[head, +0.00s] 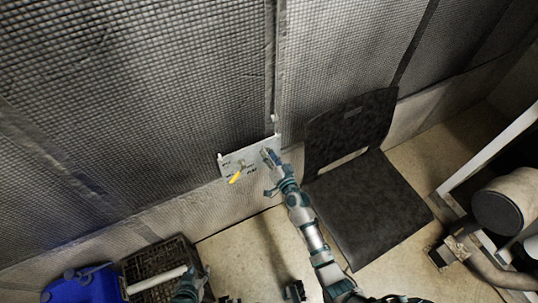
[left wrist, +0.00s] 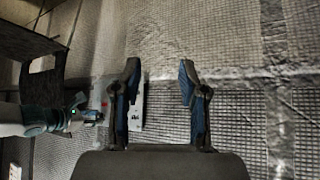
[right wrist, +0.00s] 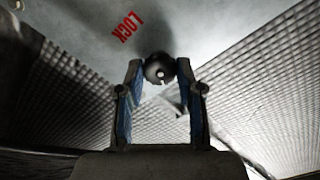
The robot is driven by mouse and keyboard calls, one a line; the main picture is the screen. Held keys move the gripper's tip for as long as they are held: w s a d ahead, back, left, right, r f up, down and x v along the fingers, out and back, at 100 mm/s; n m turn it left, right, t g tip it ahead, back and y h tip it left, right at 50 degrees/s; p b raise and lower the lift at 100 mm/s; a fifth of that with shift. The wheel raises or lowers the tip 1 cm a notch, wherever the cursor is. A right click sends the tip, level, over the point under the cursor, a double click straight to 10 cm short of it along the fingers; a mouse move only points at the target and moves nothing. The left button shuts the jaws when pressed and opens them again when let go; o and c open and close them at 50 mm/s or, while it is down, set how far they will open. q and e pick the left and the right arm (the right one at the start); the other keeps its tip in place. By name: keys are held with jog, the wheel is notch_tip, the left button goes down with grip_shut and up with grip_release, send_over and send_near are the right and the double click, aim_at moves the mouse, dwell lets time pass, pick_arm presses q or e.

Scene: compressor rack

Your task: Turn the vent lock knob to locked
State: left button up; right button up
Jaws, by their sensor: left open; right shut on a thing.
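The vent lock knob (right wrist: 158,68) is a dark round knob with a pale centre. In the right wrist view it sits between the fingertips of my right gripper (right wrist: 159,70), which is shut on it. Red LOCK lettering (right wrist: 131,26) is on the grey plate to the upper left of the knob. In the head view my right gripper (head: 269,158) is at the right part of a pale wall panel (head: 228,161), and the knob is too small to make out there. My left gripper (left wrist: 160,80) is open and empty, away from the panel.
A yellow lever (head: 236,178) sticks out from the panel's left part. A black chair (head: 375,205) stands close to the right of my right arm. A dark crate (head: 155,265) and a blue container (head: 82,287) are at the lower left. Pipework (head: 505,205) stands far right.

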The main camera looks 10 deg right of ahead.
pick_arm(q)
jog(key=shift+s+a+f+g+p, duration=0.15)
jog(key=shift+s+a+f+g, duration=0.1)
jog(key=shift+s+g, duration=0.3)
jog(key=shift+s+a+f+g+p, duration=0.15)
jog(key=shift+s+a+f+g, duration=0.15)
jog(key=shift+s, duration=0.45)
pick_arm(e)
jog(key=shift+d+f+m, duration=0.1)
jog(key=shift+f+m, duration=0.05)
jog(key=shift+m, duration=2.95)
jog(key=shift+d+f+m, duration=0.1)
jog(key=shift+f+m, duration=0.05)
jog(key=shift+m, duration=2.95)
jog(key=o, duration=1)
jog(key=shift+o, duration=0.8)
pick_arm(q)
jog(key=shift+d+r, duration=0.1)
jog(key=shift+d, duration=0.1)
pick_arm(e)
jog(key=v, duration=1.2)
